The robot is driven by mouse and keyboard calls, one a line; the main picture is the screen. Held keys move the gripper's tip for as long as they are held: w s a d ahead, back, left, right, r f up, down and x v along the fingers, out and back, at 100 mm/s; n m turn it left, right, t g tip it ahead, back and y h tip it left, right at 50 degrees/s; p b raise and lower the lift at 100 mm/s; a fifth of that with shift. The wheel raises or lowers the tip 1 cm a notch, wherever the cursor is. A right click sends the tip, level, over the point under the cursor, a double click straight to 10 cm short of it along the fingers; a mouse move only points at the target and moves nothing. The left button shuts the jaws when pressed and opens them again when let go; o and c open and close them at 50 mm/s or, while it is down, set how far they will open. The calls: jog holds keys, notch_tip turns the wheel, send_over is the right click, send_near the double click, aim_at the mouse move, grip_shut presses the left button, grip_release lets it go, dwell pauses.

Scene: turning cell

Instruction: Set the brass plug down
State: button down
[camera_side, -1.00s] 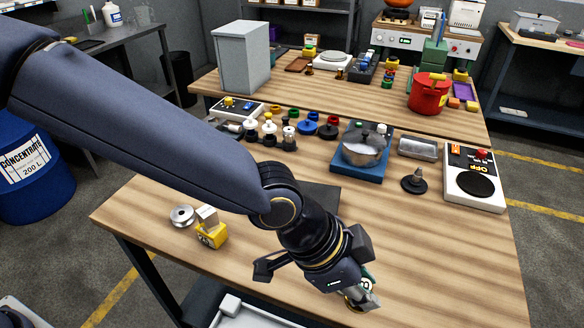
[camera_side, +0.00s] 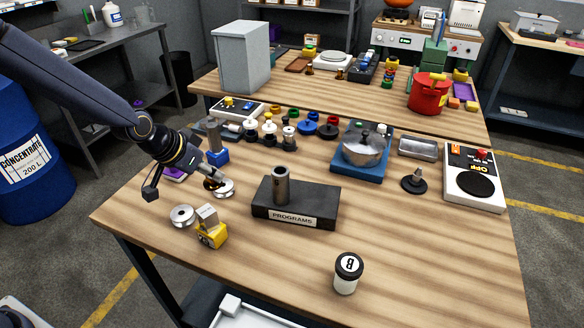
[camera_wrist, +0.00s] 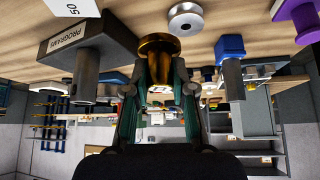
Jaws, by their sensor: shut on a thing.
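The brass plug (camera_wrist: 158,46) is a shiny gold-brown piece with a wide round head, held between my fingertips in the wrist view. My gripper (camera_wrist: 158,88) is shut on it. In the side view my gripper (camera_side: 205,176) is at the left of the front table, and the brass plug (camera_side: 211,184) shows as a small dark brass spot at its tip. It is right beside a silver disc (camera_side: 226,188), which it partly overlaps in the picture. I cannot tell whether the plug touches the table or the disc.
A black PROGRAMS block (camera_side: 296,205) with an upright grey cylinder stands to the right. A second silver disc (camera_side: 182,216) and a yellow block (camera_side: 211,236) are in front. A blue-based grey post (camera_side: 215,145) is close behind. The front right table is mostly clear around a black-capped jar (camera_side: 347,274).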

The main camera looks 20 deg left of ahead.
jog(key=s+a+n+y, duration=0.2)
jog(key=a+n, duration=0.1)
jog(key=a, duration=0.8)
jog(key=s+a+n+y, duration=0.1)
jog(key=a+n+y, duration=0.15)
jog(key=a, duration=0.85)
jog(key=shift+n+h, duration=0.25)
jog(key=shift+h, duration=0.2)
jog(key=f, duration=0.8)
jog(key=shift+s+a+f, duration=0.2)
jog(key=shift+s+a, duration=0.1)
jog(key=shift+f, duration=0.1)
jog(key=c, duration=1.4)
grip_release()
jog(key=shift+f, duration=0.15)
jog(key=o, duration=0.4)
jog(key=shift+o, duration=0.2)
